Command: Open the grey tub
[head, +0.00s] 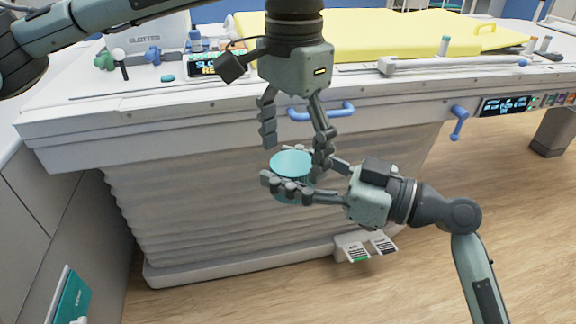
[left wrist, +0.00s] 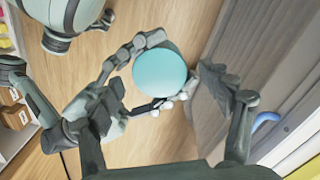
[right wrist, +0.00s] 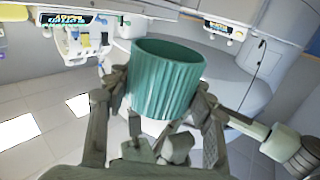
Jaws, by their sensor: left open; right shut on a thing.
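The grey tub (head: 291,163) looks teal in the pictures, a short round tub with a flat smooth lid facing up. The lid (left wrist: 160,70) fills the middle of the left wrist view and sits on the tub. The right wrist view shows the tub's ribbed side (right wrist: 163,92) and a rimmed, hollow-looking end. My right gripper (right wrist: 160,88) is shut on the tub's sides, holding it in the air. My left gripper (head: 294,157) points down from above, open, with its fingers spread on either side of the lid. Whether a finger touches the lid cannot be told.
Behind the tub is a white bed-like table (head: 190,115) with a yellow pad (head: 360,45) and blue handles (head: 320,111) on its front edge. Open wooden floor lies right.

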